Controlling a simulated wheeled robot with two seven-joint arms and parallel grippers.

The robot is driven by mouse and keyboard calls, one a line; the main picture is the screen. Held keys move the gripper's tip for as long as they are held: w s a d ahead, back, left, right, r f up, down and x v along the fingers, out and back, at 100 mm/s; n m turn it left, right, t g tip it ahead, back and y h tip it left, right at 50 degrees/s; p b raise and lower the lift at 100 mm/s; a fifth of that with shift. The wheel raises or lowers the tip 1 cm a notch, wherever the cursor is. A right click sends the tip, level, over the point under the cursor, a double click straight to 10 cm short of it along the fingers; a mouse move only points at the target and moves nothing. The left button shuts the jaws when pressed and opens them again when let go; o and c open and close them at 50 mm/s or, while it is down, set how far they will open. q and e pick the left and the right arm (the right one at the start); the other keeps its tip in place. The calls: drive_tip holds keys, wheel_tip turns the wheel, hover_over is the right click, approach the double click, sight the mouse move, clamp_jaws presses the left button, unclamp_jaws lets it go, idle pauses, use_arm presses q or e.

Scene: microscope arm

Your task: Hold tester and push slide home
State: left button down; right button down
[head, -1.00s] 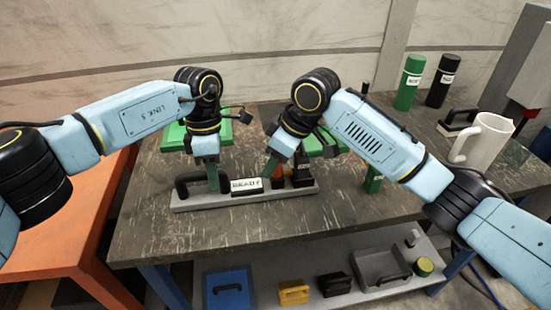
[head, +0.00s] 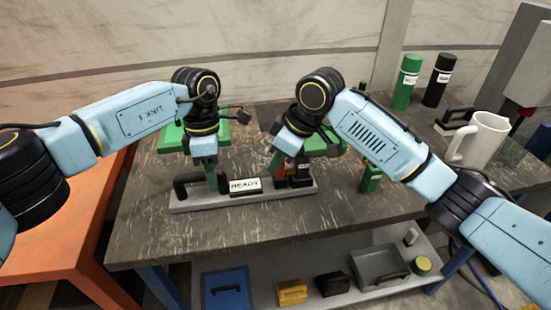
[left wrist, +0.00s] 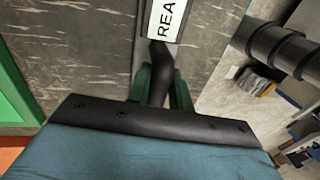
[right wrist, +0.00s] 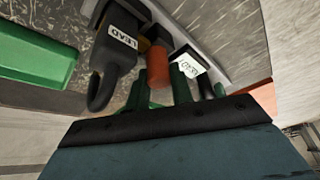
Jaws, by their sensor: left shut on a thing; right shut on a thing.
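The tester is a long grey base (head: 240,201) with a black handle (head: 186,184) at its left end and a white READY label (head: 245,185) in the middle. My left gripper (head: 211,184) is shut on the black handle, which shows between its fingers in the left wrist view (left wrist: 158,75). An orange slide knob (right wrist: 158,62) stands on the base right of the label. My right gripper (head: 276,170) is shut at the orange knob, its green fingers on either side. The knob is mostly hidden in the head view.
A black LEAD plug (right wrist: 118,45) with a hooked end stands beside the knob. Green blocks lie behind the arms. A white mug (head: 483,140) and green (head: 407,85) and black (head: 438,82) cylinders stand at the right. The bench front is clear.

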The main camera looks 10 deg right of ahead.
use_arm(q)
drive_tip(key=shift+a, duration=0.2)
use_arm(e)
drive_tip(key=c, duration=1.2)
unclamp_jaws()
drive_tip(key=shift+d, duration=0.1)
drive_tip(key=v, duration=1.2)
use_arm(q)
drive_tip(key=c, duration=1.2)
unclamp_jaws()
drive_tip(key=shift+o, duration=0.2)
